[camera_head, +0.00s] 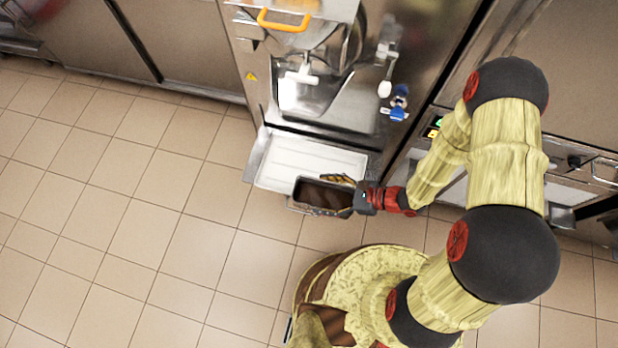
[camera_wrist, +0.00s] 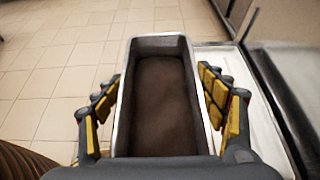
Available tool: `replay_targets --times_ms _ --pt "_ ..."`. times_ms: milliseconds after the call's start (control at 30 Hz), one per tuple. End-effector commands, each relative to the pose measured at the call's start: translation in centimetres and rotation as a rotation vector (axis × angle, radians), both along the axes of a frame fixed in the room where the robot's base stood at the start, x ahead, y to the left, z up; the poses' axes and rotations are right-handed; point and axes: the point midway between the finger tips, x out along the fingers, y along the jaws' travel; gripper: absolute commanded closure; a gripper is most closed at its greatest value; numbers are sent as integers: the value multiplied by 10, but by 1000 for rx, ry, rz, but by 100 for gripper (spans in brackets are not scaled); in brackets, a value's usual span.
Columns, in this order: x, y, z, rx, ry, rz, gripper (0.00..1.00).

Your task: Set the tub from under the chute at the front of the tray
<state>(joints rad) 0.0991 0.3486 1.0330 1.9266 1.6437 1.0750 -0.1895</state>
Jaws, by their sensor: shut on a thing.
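The tub is a long metal pan with brown contents (camera_head: 323,194). It is at the front edge of the white tray (camera_head: 312,160) in the head view, overlapping the tray's front right part. In the wrist view the tub (camera_wrist: 160,47) lies lengthwise between the fingers, with the tray (camera_wrist: 262,120) on its right. My gripper (camera_head: 328,196) is shut on the tub, its fingers along the two long sides. It also shows in the wrist view (camera_wrist: 160,95). I cannot tell whether the tub's base touches the tray. The chute (camera_head: 300,77) is above and behind the tray, with nothing under it.
The steel batch freezer (camera_head: 405,60) stands behind the tray, with an orange handle (camera_head: 284,20) and a blue-capped part (camera_head: 398,104) on its front. Another machine stands to the right, beyond my arm. The tiled floor (camera_head: 150,220) at left is clear.

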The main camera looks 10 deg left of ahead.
Motion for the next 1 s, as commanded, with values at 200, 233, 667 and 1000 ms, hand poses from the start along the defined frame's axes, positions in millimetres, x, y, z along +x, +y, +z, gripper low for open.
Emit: replay_targets --times_ms 200,233,667,1000 --pt "39 26 -24 1 -4 5 69" --pt "45 30 -27 1 -3 4 69" --pt "98 62 -81 1 -2 0 69" --pt "108 69 -105 1 0 -1 69"
